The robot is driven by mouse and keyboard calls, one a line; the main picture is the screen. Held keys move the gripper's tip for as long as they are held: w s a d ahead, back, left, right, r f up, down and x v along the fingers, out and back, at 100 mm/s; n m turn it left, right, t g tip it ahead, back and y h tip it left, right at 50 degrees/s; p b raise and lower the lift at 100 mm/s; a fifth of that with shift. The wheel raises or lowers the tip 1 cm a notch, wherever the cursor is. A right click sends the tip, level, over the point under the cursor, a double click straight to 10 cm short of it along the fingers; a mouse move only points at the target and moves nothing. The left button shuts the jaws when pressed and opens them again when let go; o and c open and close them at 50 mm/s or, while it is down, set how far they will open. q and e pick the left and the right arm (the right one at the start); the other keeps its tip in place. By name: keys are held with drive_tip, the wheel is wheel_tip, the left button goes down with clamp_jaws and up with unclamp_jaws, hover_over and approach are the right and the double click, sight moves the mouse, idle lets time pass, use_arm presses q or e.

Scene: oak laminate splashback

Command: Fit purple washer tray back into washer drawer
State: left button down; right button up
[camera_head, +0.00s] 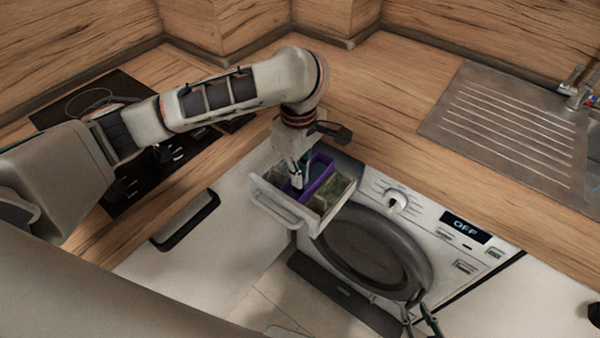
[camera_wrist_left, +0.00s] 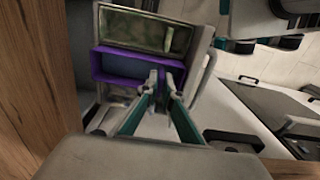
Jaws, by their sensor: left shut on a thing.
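The purple washer tray (camera_head: 320,172) is in the left part of the pulled-out washer drawer (camera_head: 336,203), with its rim showing along the compartment. I cannot tell whether it sits fully down. My left gripper (camera_head: 297,181) comes down from above and is shut on the tray's wall near the drawer front. In the left wrist view the fingertips (camera_wrist_left: 166,78) meet the purple tray (camera_wrist_left: 121,72) at its right end, beside the drawer's greenish compartment (camera_wrist_left: 138,35). My right gripper (camera_head: 420,315) shows at the bottom edge, empty, its dark fingers apart, in front of the washer door.
The washing machine (camera_head: 457,231) stands under the wooden counter (camera_head: 385,95), its display reading OFF. A metal sink drainer (camera_head: 510,125) is at the right. A black hob (camera_head: 125,185) lies at the left, beneath my left arm. The counter behind the drawer is clear.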

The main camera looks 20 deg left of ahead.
sight(300, 194)
use_arm(q)
drive_tip(key=shift+f+b, duration=1.1)
drive_tip(key=shift+f, duration=0.5)
drive_tip(key=c, duration=2.2)
unclamp_jaws()
drive_tip(key=shift+o, duration=0.2)
wheel_tip(300, 194, up, 12)
